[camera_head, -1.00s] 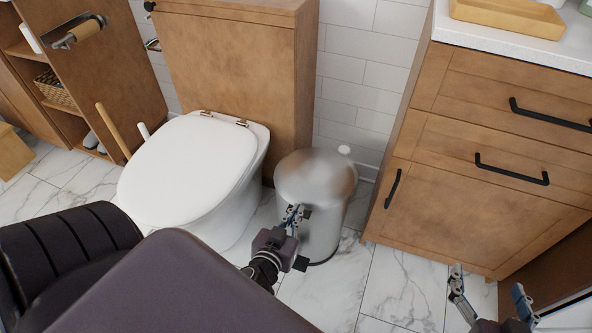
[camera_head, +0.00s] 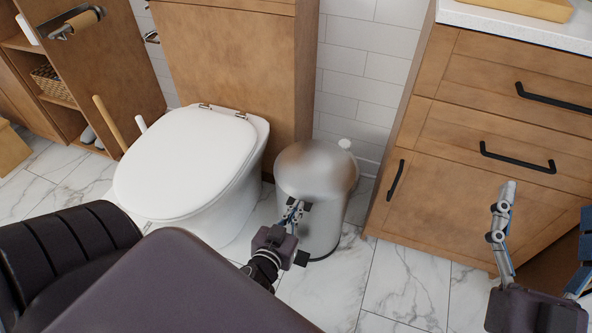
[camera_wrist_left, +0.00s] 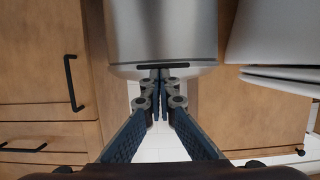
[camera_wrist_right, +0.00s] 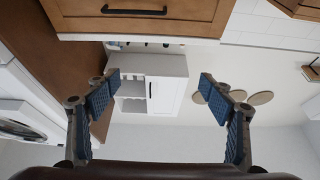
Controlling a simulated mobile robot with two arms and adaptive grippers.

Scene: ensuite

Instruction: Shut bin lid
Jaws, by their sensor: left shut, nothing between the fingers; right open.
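The brushed-metal bin (camera_head: 325,225) stands upright on the floor between the toilet and the wooden vanity. Its rounded lid (camera_head: 316,168) appears down on the body, with no clear gap visible from above. My left gripper (camera_head: 295,208) is shut and empty at the bin's front side, below the lid; contact cannot be told. In the left wrist view, its closed fingers (camera_wrist_left: 161,98) point at the bin (camera_wrist_left: 162,35), close to a dark bar on its edge. My right gripper (camera_head: 545,215) is open and empty in front of the vanity; its spread fingers (camera_wrist_right: 160,85) show in the right wrist view.
The white toilet (camera_head: 190,165), lid down, stands close left of the bin. The vanity (camera_head: 480,190) with black handles is to the right. Marble floor (camera_head: 400,285) is clear in front of the vanity.

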